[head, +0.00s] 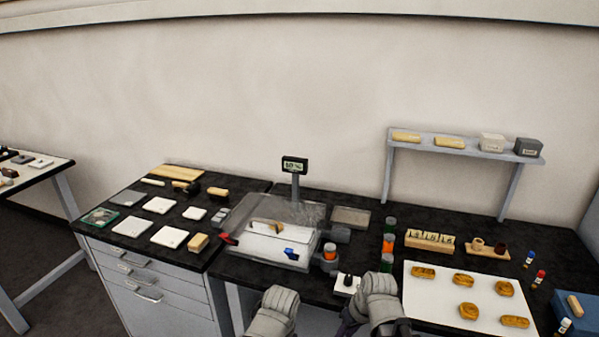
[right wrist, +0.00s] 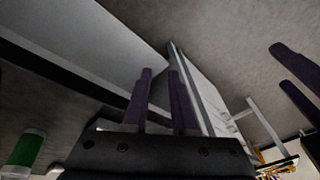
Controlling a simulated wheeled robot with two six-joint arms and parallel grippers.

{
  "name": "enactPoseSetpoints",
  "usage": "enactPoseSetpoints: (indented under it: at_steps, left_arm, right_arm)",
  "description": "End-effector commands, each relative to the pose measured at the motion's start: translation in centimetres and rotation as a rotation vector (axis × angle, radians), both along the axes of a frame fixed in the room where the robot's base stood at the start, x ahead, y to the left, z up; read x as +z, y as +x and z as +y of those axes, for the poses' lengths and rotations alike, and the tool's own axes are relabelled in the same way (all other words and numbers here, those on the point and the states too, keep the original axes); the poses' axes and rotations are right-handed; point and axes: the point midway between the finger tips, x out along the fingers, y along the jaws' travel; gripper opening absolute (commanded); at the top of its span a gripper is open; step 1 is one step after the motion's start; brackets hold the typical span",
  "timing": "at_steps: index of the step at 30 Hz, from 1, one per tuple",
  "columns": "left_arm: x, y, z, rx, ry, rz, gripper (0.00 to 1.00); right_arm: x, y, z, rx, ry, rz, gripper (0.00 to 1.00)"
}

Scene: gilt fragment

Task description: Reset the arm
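In the head view my two grey arms come in at the bottom edge, in front of the bench, and hide most of the grippers. In the right wrist view the two dark purple fingers of my right gripper (right wrist: 160,72) stand apart with nothing between them. At the right edge of that view are two more purple fingers, of my left gripper (right wrist: 278,64), apart and empty. Neither gripper touches any object that I can see.
A black-topped bench (head: 345,213) holds a clear enclosure (head: 268,233), a small display (head: 294,164) and a white board (head: 440,312) with several golden pieces. Left is a drawer cabinet (head: 165,292) with white tiles. A shelf (head: 466,148) stands at the back.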

Motion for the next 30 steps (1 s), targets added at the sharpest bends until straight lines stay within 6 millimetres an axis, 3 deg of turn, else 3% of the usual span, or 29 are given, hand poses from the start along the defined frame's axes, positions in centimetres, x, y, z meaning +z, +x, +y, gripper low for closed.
enactPoseSetpoints:
  at_steps: [6, 9, 21, 25, 30]
  left_arm:
    - [0.0, 0.0, 0.0, 0.0, 0.0, 0.0, 1.0]
    - [0.1, 0.0, 0.0, 0.0, 0.0, 0.0, 1.0]
    - [0.7, 0.0, 0.0, 0.0, 0.0, 0.0, 1.0]
    - [0.8, 0.0, 0.0, 0.0, 0.0, 0.0, 1.0]
    - [0.8, 0.0, 0.0, 0.0, 0.0, 0.0, 1.0]
  right_arm:
    - [-0.7, -1.5, -4.0, -0.289, -0.125, 0.112, 0.26]
    - [-0.7, -2.2, -4.9, -0.382, -0.174, 0.142, 0.26]
    - [-0.1, -6.3, 3.6, -0.131, -0.276, 0.183, 0.26]
    - [0.1, -7.5, 5.2, -0.076, -0.304, 0.191, 0.26]
    - [0.1, -7.9, 5.9, -0.053, -0.317, 0.195, 0.26]
